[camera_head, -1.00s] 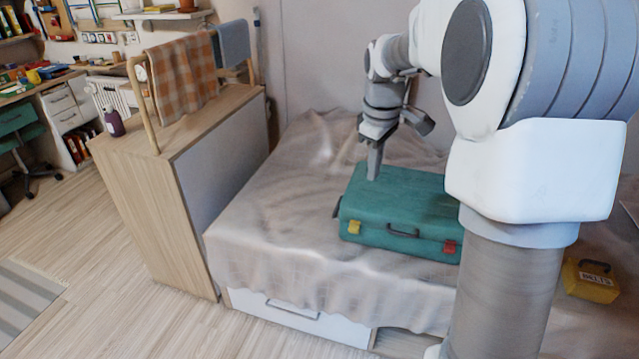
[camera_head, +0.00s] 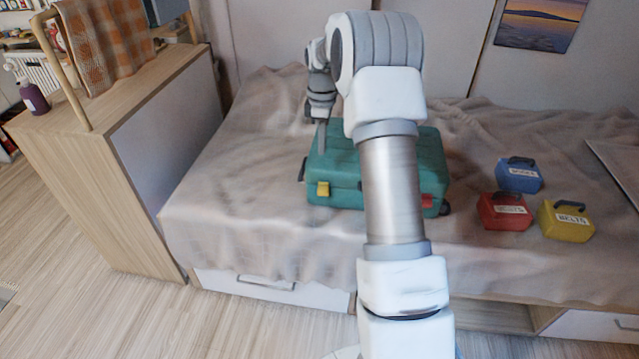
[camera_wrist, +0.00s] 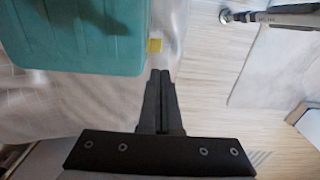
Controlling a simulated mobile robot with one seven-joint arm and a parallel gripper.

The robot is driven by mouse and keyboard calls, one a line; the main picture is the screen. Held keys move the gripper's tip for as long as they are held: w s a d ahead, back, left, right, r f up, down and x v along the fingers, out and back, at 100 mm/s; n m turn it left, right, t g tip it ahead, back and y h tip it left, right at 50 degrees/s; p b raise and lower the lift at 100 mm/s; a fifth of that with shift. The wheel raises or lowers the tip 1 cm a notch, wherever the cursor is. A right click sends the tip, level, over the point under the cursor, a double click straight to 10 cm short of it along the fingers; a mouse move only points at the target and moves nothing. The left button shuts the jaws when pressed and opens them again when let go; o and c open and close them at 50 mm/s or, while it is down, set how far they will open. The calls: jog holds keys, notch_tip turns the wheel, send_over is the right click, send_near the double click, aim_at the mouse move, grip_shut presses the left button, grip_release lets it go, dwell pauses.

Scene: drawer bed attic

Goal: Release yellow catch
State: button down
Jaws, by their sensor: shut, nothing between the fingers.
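A green case (camera_head: 342,165) lies on the draped bed. Its yellow catch (camera_head: 323,189) is on the front face near the left end; a red catch (camera_head: 427,201) is near the right end. My gripper (camera_head: 322,149) points down in front of or over the left part of the case's top, behind the yellow catch in the picture. In the wrist view its fingers (camera_wrist: 160,76) are shut and empty, with the yellow catch (camera_wrist: 155,45) just beyond their tips at the case's (camera_wrist: 80,35) edge. I cannot tell whether they touch. My arm hides the case's middle front.
Blue (camera_head: 519,175), red (camera_head: 504,211) and yellow (camera_head: 566,221) small labelled boxes stand right of the case on the bed (camera_head: 245,200). A wooden cabinet (camera_head: 110,150) stands at the left. The bed left of the case is clear.

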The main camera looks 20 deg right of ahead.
aim_at(322, 192)
notch_tip(322, 192, down, 14)
jog(key=b, duration=0.4)
